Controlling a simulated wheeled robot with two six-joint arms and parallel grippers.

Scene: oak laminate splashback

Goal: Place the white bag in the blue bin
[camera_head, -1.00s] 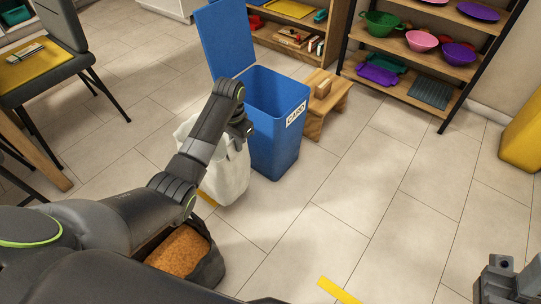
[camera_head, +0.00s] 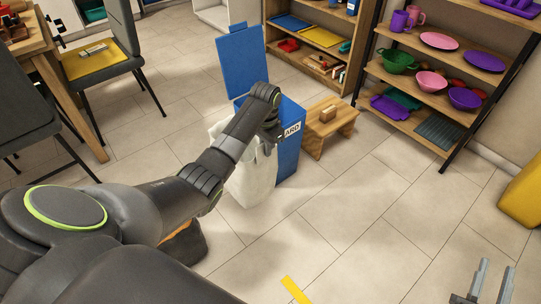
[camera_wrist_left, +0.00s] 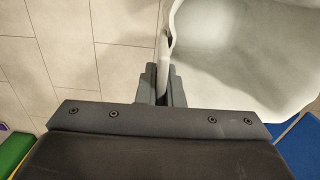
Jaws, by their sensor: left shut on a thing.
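The white bag (camera_head: 255,178) hangs upright from my left gripper (camera_head: 270,134), in front of and left of the blue bin. In the left wrist view, my left gripper (camera_wrist_left: 163,80) is shut on the rim of the white bag (camera_wrist_left: 235,75), whose open inside shows on the right. The blue bin (camera_head: 289,158) stands on the floor with its lid (camera_head: 245,62) raised at the back. Its label is partly hidden, and my left arm and the bag cover much of its mouth. My right gripper (camera_head: 491,283) is open and empty at the bottom right.
A small wooden stool (camera_head: 330,125) stands right of the bin. A shelf of coloured dishes (camera_head: 430,110) stands behind it to the right. Chairs (camera_head: 105,62) are at the left. A yellow object (camera_head: 523,190) is at the right edge. The floor (camera_head: 375,215) right of the bin is open.

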